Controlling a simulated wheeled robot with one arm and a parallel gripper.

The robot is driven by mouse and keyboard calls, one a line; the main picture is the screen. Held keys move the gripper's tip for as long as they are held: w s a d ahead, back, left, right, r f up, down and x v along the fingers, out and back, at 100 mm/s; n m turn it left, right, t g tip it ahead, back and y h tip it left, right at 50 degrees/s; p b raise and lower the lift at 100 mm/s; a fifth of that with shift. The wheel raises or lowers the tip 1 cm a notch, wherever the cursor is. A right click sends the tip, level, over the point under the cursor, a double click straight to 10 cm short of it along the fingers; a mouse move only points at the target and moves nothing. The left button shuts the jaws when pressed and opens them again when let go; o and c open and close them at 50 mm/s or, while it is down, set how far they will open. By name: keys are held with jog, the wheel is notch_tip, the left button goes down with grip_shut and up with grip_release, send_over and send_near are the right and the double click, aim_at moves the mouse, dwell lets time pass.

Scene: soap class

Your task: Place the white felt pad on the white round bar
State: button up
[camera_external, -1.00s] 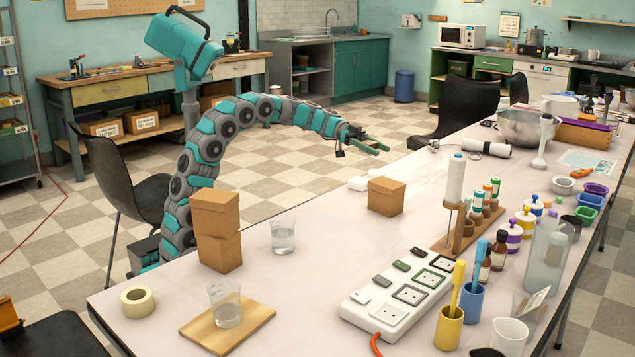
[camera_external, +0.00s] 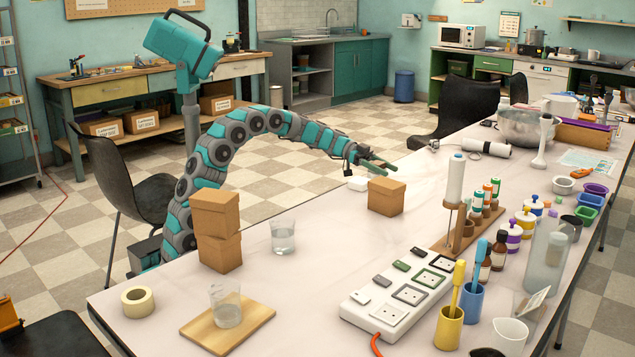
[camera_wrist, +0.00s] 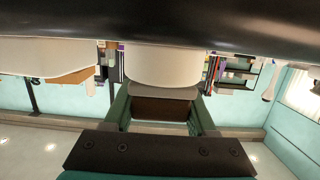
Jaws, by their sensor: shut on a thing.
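My gripper (camera_external: 384,166) is low over the table's far-left edge, just above and behind a cardboard box. In the wrist view its green fingers (camera_wrist: 160,104) close on a pale, flat piece (camera_wrist: 162,93), seemingly the white felt pad; its outline is partly hidden. Directly beyond it is a white rounded shape (camera_wrist: 162,65), possibly the white round bar; whether they touch cannot be told.
The cardboard box (camera_external: 386,197) stands close in front of my gripper. Two stacked boxes (camera_external: 216,230) and a glass (camera_external: 283,238) are nearer. A bottle rack (camera_external: 457,243) and a socket strip (camera_external: 375,317) are to the right. The table between is clear.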

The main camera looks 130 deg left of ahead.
jog(key=o, duration=1.4)
jog(key=shift+s+r, duration=0.1)
jog(key=s, duration=0.4)
jog(key=s+r, duration=0.1)
jog(key=s, duration=0.2)
jog(key=s+r, duration=0.1)
jog(key=s, duration=0.3)
jog(key=shift+s+r, duration=0.15)
jog(key=shift+s, duration=0.15)
